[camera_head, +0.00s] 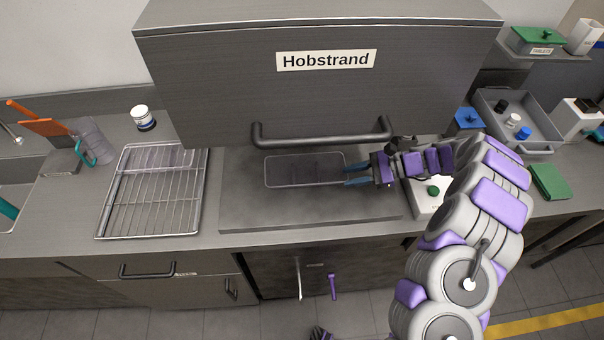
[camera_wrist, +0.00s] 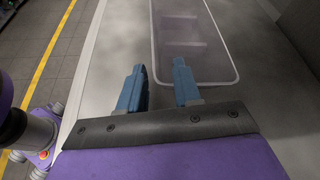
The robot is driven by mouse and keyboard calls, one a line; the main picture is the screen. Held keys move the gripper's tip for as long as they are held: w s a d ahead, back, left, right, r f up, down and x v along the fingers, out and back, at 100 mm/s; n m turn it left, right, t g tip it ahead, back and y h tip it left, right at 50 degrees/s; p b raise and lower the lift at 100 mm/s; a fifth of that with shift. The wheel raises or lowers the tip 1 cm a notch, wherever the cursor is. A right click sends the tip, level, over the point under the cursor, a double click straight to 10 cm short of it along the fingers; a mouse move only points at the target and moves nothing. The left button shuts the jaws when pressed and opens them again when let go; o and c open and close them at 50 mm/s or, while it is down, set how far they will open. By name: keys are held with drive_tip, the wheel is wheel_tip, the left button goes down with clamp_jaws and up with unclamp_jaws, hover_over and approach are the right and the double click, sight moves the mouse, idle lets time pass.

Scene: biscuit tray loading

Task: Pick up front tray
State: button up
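A clear, shallow tray (camera_head: 305,155) lies on the grey slab below the hood; it also shows in the wrist view (camera_wrist: 236,77). It holds a few faint, flat pieces. My gripper (camera_head: 346,175) reaches in from the right, its blue fingers at the tray's right end. In the wrist view my gripper (camera_wrist: 159,63) is open, with a clear gap between the fingers. The right finger overlaps the tray's near end, and the left finger is just outside its left edge. I cannot tell whether they touch it. A second clear tray (camera_head: 163,155) lies on the wire rack.
The wire rack (camera_head: 150,205) is left of the slab (camera_head: 270,215). The hood (camera_head: 325,90) with its bar handle (camera_head: 322,140) overhangs the tray closely. A white box with a green button (camera_head: 424,205) stands right of the slab, near my arm. The slab's front is clear.

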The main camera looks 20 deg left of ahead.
sight(332, 184)
drive_tip(key=shift+s+d, duration=0.2)
drive_tip(key=shift+d, duration=0.4)
drive_tip(key=x, duration=0.2)
drive_tip(key=b+x, duration=0.1)
drive_tip(key=x, duration=0.1)
drive_tip(key=w+x, duration=0.1)
drive_tip(key=x, duration=0.2)
drive_tip(key=shift+a+r, duration=0.1)
drive_tip(key=shift+a, duration=0.2)
drive_tip(key=shift+d+r, duration=0.15)
drive_tip(key=shift+d, duration=0.4)
drive_tip(key=shift+d+r, duration=0.15)
drive_tip(key=shift+d, duration=0.4)
drive_tip(key=c, duration=0.3)
drive_tip(key=shift+d, duration=0.2)
drive_tip(key=shift+c, duration=0.9)
clamp_jaws()
drive_tip(key=shift+s+a+f, duration=0.15)
drive_tip(key=shift+a, duration=0.7)
